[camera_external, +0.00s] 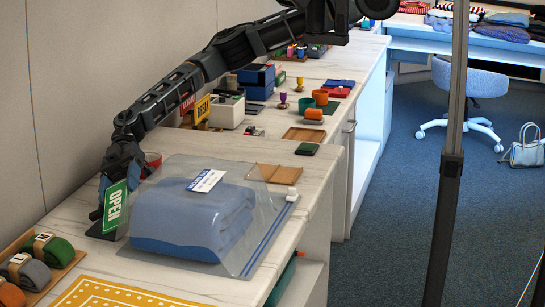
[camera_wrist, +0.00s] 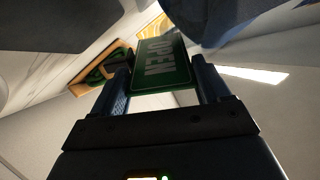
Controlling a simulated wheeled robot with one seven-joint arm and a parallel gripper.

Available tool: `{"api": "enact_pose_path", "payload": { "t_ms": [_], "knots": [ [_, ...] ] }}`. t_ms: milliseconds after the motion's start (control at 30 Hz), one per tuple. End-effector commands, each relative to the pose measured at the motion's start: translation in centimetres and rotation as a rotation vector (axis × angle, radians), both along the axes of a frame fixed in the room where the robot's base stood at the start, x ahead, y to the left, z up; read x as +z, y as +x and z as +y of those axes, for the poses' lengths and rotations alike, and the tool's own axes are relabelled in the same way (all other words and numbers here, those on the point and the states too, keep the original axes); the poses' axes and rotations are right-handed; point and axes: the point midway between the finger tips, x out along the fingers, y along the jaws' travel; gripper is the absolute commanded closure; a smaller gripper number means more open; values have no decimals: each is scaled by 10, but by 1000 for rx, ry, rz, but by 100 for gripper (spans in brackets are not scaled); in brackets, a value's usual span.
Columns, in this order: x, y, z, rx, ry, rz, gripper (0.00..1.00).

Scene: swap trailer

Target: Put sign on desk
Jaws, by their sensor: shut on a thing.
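The green sign (camera_external: 115,207) with white "OPEN" lettering is at the left of the near counter, beside a bagged blue folded cloth. My gripper (camera_external: 104,203) is at the sign's upper left and shut on it. In the wrist view the sign (camera_wrist: 162,65) sits between the two fingers of my gripper (camera_wrist: 160,85). I cannot tell whether the sign's lower end touches the counter. A light-topped desk (camera_external: 420,33) with folded clothes on it stands at the back right.
The clear bag with the blue cloth (camera_external: 195,215) is just right of the sign. Rolled items in a wooden tray (camera_external: 70,262) lie in front left. Several cups, boxes and other signs line the counter behind. A blue chair (camera_external: 470,82) and a handbag (camera_external: 526,150) stand by the desk.

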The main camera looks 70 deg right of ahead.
Motion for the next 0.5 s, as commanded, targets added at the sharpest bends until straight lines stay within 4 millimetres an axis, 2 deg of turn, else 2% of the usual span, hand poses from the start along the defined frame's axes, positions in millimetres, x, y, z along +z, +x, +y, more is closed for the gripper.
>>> {"api": "enact_pose_path", "payload": {
  "t_ms": [500],
  "knots": [
    [-31, -14, 42, -1, 0, 2, 59]
  ]
}}
